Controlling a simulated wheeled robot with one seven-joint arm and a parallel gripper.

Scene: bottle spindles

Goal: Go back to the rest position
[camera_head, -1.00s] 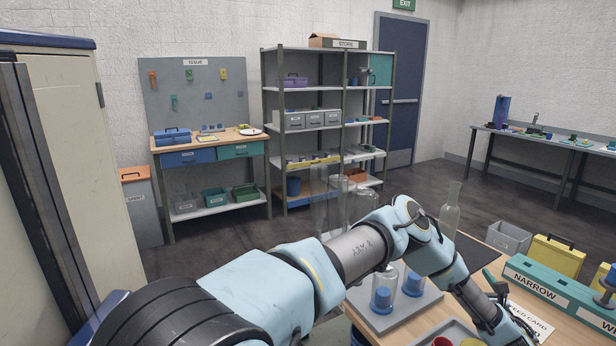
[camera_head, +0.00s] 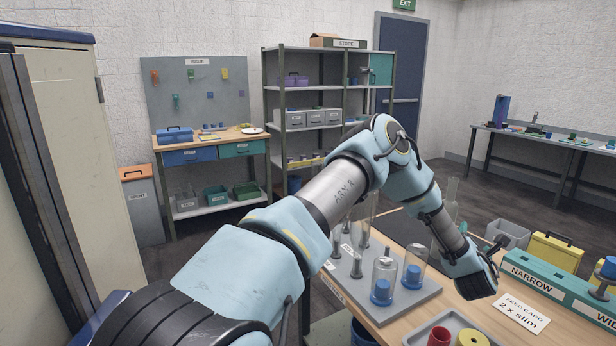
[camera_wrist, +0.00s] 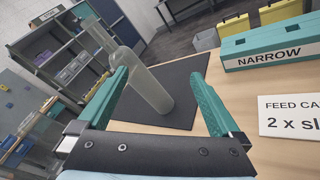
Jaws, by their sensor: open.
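My gripper (camera_wrist: 161,77) is open, with its two teal fingers apart and nothing held between them. In the head view the end of my arm hangs over the right part of the wooden table (camera_head: 470,322). A clear grey bottle (camera_wrist: 150,92) stands on a dark mat (camera_wrist: 187,77) beyond the fingers, seen in the gap between them; it looks tilted in the wrist view. In the head view the bottle (camera_head: 450,192) is upright and partly hidden behind my forearm.
A grey spindle board (camera_head: 405,313) holds blue and grey spindles, some under clear bottles. A yellow case (camera_head: 553,252) stands behind the rack.

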